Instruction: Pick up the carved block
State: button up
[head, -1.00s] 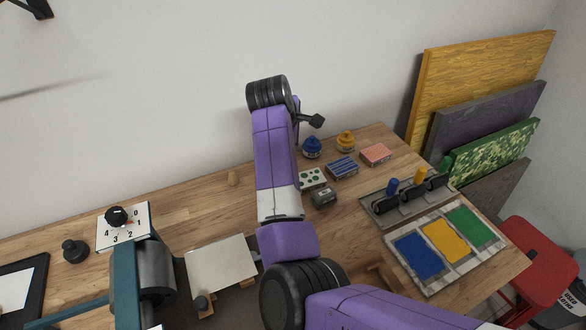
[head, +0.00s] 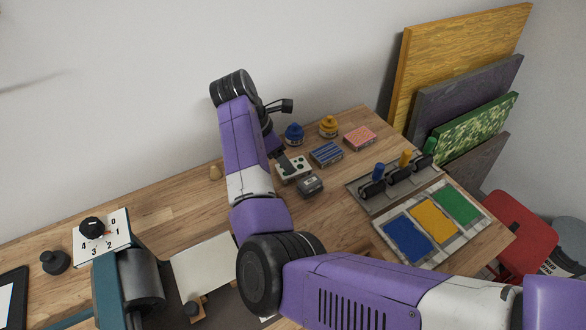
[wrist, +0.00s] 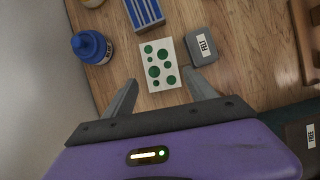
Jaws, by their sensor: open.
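Three patterned blocks lie in a slanting row on the wooden table: one white with green dots (head: 295,170), one blue-striped (head: 326,153), one pink-patterned (head: 360,138). I cannot tell from the pictures which is the carved block. In the wrist view the green-dotted block (wrist: 160,64) lies just ahead of and partly between my open fingers, and the striped block (wrist: 145,11) lies beyond it. My gripper (wrist: 161,83) is open and empty. In the head view my gripper (head: 281,160) is at the dotted block, partly hidden by my arm. Contact cannot be told.
A small grey labelled box (wrist: 201,46) sits close right of the dotted block. A blue bottle (wrist: 92,46) stands to its left, with a yellow bottle (head: 328,127) farther along. A rack (head: 385,187) and a colour-panel tray (head: 434,222) stand right.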

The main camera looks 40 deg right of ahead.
jog(key=shift+p+x, duration=0.35)
jog(key=shift+x, duration=2.3)
jog(key=shift+s+a, duration=0.1)
jog(key=shift+s, duration=0.05)
jog(key=c, duration=1.2)
jog(key=shift+r, duration=0.15)
